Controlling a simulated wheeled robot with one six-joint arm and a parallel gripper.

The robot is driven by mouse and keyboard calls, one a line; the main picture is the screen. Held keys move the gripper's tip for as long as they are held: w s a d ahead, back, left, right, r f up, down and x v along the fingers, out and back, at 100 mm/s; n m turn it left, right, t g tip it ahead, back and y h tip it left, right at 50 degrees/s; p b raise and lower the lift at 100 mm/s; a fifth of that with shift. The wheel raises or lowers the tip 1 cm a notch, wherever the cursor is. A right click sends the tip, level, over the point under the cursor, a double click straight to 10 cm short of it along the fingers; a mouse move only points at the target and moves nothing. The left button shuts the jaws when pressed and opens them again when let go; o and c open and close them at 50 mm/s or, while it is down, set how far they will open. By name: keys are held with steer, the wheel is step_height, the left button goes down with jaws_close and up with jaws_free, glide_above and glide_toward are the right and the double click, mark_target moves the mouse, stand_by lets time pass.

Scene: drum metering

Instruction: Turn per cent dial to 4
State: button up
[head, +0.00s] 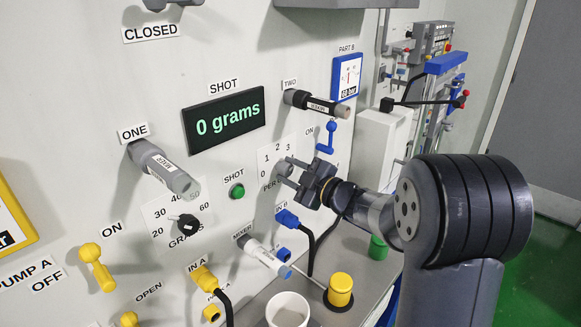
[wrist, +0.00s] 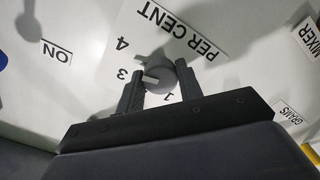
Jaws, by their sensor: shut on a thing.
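The per cent dial (wrist: 162,72) is a round grey knob with a pale pointer mark on a white plate. In the wrist view, which shows the plate upside down, the mark faces the side where the 3 is printed, slightly off it towards the hidden 2. The 4, 3 and 1 show there. My gripper (wrist: 147,92) is shut on the dial, one finger on each side. In the head view my gripper (head: 286,173) reaches the dial plate (head: 264,158) from the right; the 0, 1, 2 and 3 show, and the gripper hides most of the knob.
The shot display (head: 224,120) reads 0 grams. The green shot button (head: 237,191) and the grams dial (head: 185,222) are to the left. A blue valve handle (head: 327,138) stands close above my gripper. A blue hose fitting (head: 288,219) is just below.

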steer(key=shift+m+p, duration=0.55)
steer(key=shift+m, duration=0.85)
steer(key=shift+f, duration=0.1)
steer(key=o, duration=1)
steer(key=shift+d, duration=0.1)
steer(key=b+v, duration=0.3)
steer(key=v, duration=0.7)
steer(key=shift+s+d, duration=0.2)
steer(key=shift+s, duration=0.05)
